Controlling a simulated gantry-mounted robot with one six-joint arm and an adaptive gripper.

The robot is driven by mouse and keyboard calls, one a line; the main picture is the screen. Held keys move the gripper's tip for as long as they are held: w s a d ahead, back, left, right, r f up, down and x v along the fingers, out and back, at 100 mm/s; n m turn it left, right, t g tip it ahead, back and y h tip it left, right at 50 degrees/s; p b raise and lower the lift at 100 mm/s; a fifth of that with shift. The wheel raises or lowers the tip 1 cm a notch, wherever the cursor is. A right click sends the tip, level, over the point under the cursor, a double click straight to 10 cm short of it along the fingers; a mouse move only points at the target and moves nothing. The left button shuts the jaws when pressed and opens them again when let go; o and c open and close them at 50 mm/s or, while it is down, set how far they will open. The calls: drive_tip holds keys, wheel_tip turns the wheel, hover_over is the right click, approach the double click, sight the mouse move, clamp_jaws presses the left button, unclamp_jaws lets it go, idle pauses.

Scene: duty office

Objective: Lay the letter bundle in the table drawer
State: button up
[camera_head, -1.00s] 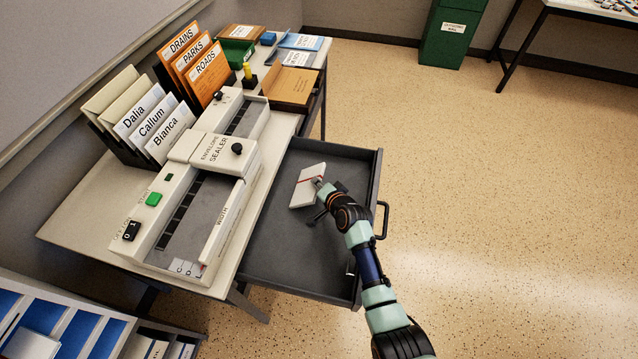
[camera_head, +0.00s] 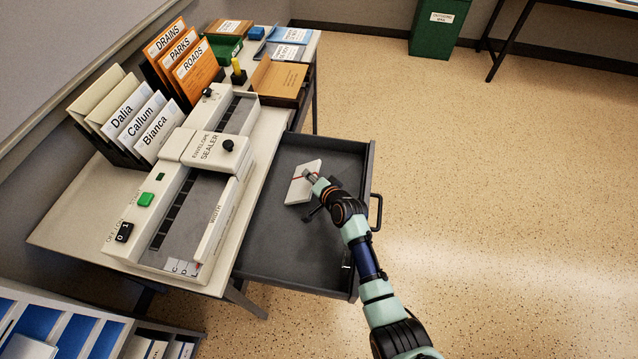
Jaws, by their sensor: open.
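The letter bundle (camera_head: 299,186) is a white stack with a red band. It lies inside the open table drawer (camera_head: 270,255), towards its far end, and looks to rest on or just above the drawer floor. My gripper (camera_head: 309,178) is at the bundle's right side, over the drawer, with its jaws open. The fingertips are small and partly hidden by the arm, so I cannot tell whether they touch the bundle. The drawer is dark grey, pulled out to the right from under the table, with a handle (camera_head: 377,212) on its front.
The envelope sealer (camera_head: 190,160) fills the table top beside the drawer. Name-labelled envelopes (camera_head: 140,120), orange folders (camera_head: 185,62) and a brown box (camera_head: 280,82) stand on the table. A green bin (camera_head: 437,28) stands at the back. The floor right of the drawer is clear.

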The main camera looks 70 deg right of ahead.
drive_tip(key=v, duration=1.1)
drive_tip(key=shift+s, duration=0.1)
idle(0.4)
